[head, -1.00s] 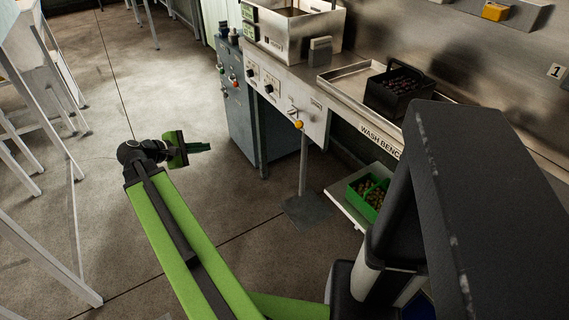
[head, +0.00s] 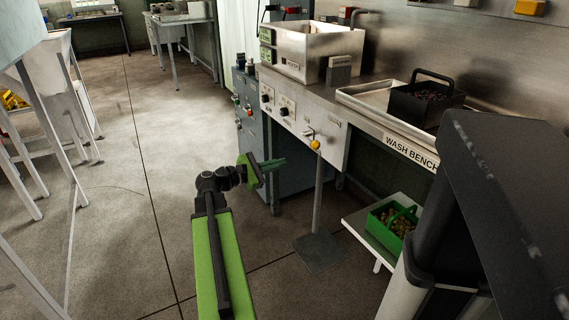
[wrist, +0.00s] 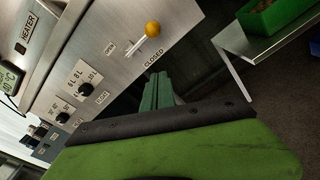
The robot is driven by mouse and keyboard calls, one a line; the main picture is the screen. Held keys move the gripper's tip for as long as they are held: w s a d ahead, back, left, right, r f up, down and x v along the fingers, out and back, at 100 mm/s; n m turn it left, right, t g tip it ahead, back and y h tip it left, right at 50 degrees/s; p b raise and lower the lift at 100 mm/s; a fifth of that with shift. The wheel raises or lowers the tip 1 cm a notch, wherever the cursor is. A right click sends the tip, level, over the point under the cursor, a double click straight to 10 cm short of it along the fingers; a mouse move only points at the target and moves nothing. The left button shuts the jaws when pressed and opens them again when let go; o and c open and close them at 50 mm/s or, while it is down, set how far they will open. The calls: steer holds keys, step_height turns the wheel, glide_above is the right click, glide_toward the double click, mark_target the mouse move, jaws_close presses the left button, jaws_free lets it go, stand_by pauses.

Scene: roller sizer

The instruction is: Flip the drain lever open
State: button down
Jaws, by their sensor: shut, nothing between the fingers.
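The drain lever has a round orange-yellow knob (head: 315,144) on a short metal arm, on the front panel of the wash bench. In the wrist view the knob (wrist: 152,29) lies nearer the printed word CLOSED (wrist: 154,57) than the word OPEN (wrist: 110,47). My gripper (head: 283,162) is shut and empty, below and left of the lever in the head view, apart from it. In the wrist view its dark green fingers (wrist: 157,78) point toward the panel, below the knob.
Control knobs (head: 284,111) sit on the panel left of the lever. A grey cabinet (head: 285,182) stands below them. A post on a floor plate (head: 320,250) stands beneath the lever. A green crate (head: 391,233) rests on a low shelf at right.

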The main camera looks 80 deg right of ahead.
mark_target(310, 141)
steer(key=s+d+r+p, duration=0.2)
steer(key=s+d+p, duration=0.1)
steer(key=s+d, duration=0.2)
steer(key=shift+s+r, duration=0.4)
steer(key=shift+s, duration=0.95)
